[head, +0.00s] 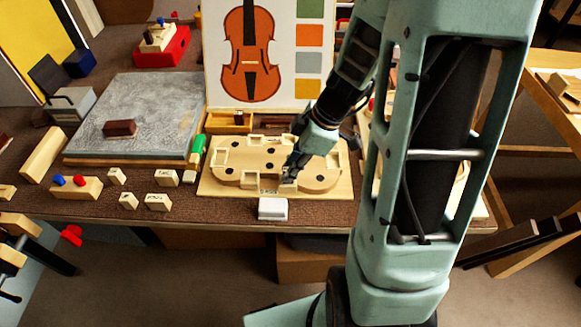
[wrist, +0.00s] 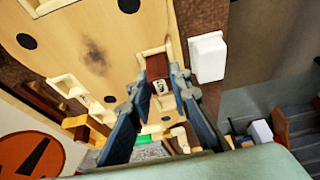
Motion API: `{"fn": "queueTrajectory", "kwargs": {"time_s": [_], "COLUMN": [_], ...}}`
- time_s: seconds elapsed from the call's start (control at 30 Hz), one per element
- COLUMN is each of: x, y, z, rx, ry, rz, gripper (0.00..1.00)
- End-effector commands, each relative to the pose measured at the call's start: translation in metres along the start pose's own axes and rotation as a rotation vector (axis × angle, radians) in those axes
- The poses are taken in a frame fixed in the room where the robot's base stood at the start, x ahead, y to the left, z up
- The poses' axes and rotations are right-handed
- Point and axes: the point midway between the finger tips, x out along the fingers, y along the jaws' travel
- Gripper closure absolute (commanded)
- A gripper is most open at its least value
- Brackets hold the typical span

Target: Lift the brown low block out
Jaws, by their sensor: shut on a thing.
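The brown low block (wrist: 157,66) shows in the wrist view between my fingertips, at the edge of the pale wooden violin-shaped board (wrist: 95,35). My gripper (wrist: 157,80) is shut on it. A pale face with a dark mark (wrist: 160,88) lies just below the block in that view. In the head view my gripper (head: 288,174) is low over the front edge of the board (head: 215,186), and its fingers hide the block. I cannot tell whether the block is clear of its pocket.
A white box (head: 272,209) stands just in front of the board. Several pale marked blocks (head: 158,201) lie to the left. A grey slab (head: 150,95) bears a dark red-brown block (head: 119,128). A green piece (head: 197,150) is left of the board. A violin picture panel (head: 285,60) stands behind.

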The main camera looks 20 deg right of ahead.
Motion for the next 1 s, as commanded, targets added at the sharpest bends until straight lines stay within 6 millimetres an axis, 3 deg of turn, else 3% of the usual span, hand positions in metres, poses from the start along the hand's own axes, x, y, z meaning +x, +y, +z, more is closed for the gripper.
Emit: {"fn": "queueTrajectory", "kwargs": {"time_s": [1.0], "x": [-0.035], "y": [0.0], "z": [-0.015], "rx": [0.0], "ry": [0.0], "rz": [0.0], "gripper": [1.0]}}
